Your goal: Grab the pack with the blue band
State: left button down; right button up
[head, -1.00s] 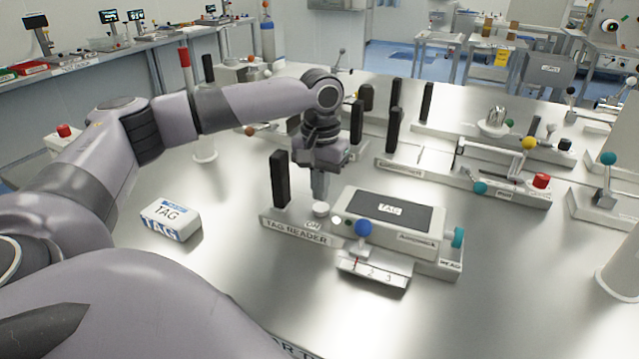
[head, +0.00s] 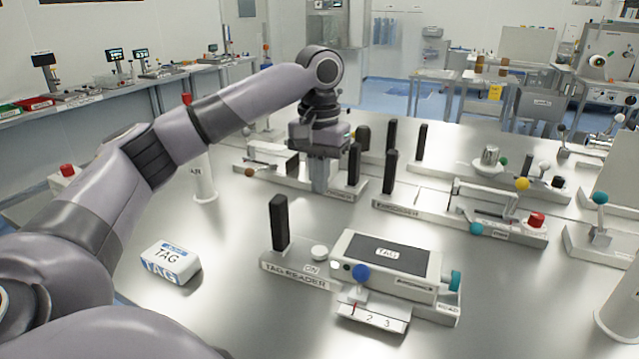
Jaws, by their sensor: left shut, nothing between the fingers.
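The pack with the blue band (head: 171,263) is a small white block marked TAG with blue printing. It lies on the metal table at the left front, left of the tag reader, with nothing touching it. My left gripper (head: 319,188) points down above the table, behind the tag reader and well to the right of and beyond the pack. It is shut and holds nothing. My right gripper is not in view.
The tag reader (head: 388,256) has a black post (head: 279,222), a white button, a blue knob and a teal knob. Several fixtures with black posts and levers stand behind it. A white post (head: 204,180) stands beyond the pack. The table around the pack is clear.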

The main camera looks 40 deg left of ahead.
aim_at(177, 265)
jog(key=k, duration=1)
